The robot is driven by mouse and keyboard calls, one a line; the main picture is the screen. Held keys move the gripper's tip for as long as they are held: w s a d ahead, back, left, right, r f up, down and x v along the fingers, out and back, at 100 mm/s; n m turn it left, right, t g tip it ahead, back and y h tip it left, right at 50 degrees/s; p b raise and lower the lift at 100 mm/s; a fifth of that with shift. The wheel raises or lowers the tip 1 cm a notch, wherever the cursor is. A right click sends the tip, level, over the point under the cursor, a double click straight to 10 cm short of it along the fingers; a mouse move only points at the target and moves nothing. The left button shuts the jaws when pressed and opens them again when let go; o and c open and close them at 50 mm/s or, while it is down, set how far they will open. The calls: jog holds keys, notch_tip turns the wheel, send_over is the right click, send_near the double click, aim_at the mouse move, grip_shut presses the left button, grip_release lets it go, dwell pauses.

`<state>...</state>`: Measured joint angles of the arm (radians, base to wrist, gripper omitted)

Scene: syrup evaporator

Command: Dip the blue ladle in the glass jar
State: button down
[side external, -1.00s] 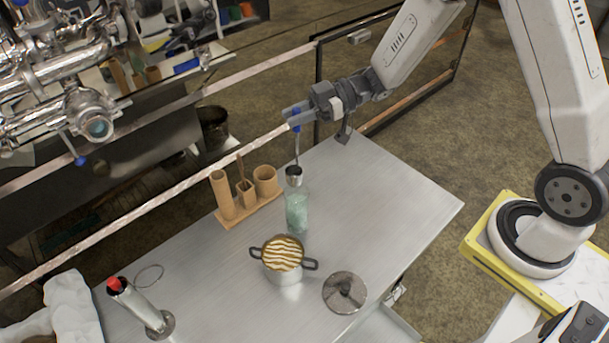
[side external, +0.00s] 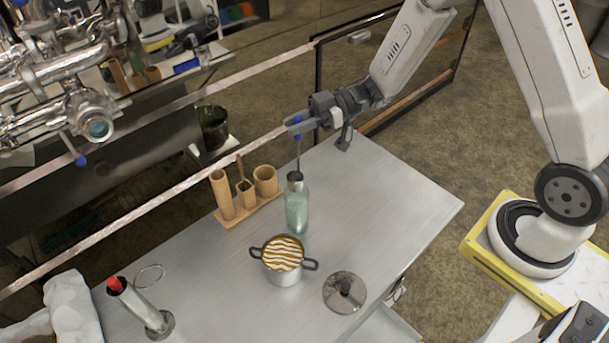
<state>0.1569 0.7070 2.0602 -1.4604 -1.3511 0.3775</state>
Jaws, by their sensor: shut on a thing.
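My gripper (side external: 297,122) is shut on the blue handle end of the ladle (side external: 298,150). The ladle hangs upright, its thin shaft going down to a dark metal cup (side external: 295,176). The glass jar (side external: 297,210) stands on the metal table and looks pale green. The cup is at the jar's mouth; I cannot tell whether it is inside the rim or just over it.
A wooden holder (side external: 249,208) with several cylinders stands left of the jar. A pot (side external: 283,262) with a striped top is in front, with a round metal lid (side external: 344,291) beside it. A red-tipped metal cylinder (side external: 140,305) stands front left. The table's right side is clear.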

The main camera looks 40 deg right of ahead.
aim_at(299, 173)
jog(key=shift+f, duration=6)
jog(key=shift+r, duration=6.6)
jog(key=shift+a, duration=0.1)
